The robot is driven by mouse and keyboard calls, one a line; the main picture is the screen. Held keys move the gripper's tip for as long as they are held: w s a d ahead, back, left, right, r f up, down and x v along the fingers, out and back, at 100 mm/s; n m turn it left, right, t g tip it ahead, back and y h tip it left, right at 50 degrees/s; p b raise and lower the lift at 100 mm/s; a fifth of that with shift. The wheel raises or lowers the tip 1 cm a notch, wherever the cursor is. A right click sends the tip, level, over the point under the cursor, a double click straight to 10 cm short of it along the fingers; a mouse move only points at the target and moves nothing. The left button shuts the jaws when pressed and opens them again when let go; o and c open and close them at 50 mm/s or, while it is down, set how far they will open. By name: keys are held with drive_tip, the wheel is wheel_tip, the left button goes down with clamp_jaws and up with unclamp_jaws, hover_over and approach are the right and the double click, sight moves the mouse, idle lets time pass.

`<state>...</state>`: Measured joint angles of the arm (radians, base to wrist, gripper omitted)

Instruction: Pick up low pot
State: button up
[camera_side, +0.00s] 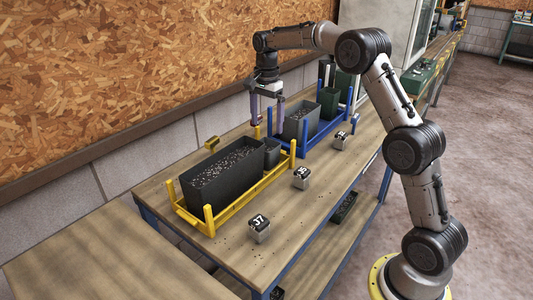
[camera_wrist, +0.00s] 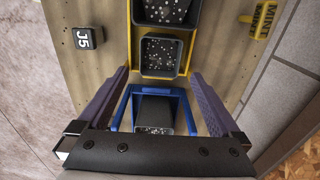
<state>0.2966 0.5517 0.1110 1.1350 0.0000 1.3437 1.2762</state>
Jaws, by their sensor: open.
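My gripper (camera_side: 267,122) hangs with its purple fingers pointing down, open and empty, above the gap between the yellow tray (camera_side: 237,213) and the blue tray (camera_side: 322,136). A small dark square pot (camera_side: 271,153) with speckled soil sits at the far end of the yellow tray, beside a long dark pot (camera_side: 228,181) of soil. In the wrist view the small pot (camera_wrist: 163,55) is just beyond the fingertips of my gripper (camera_wrist: 160,75). A grey pot (camera_side: 298,122) stands in the blue tray; in the wrist view a dark pot (camera_wrist: 155,113) shows between the fingers. The frames do not settle which is the low pot.
Dark green pots (camera_side: 329,102) stand behind the grey pot. Label cubes J7 (camera_side: 259,229) and J5 (camera_side: 302,178), and another cube (camera_side: 341,140), line the near side of the wooden table. A yellow MINT tag (camera_wrist: 262,19) lies on the wall side. Upright posts rise at the tray corners.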

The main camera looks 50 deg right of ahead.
sight(267, 154)
wheel_tip(267, 154, down, 12)
idle(0.6)
drive_tip(key=c, duration=1.1)
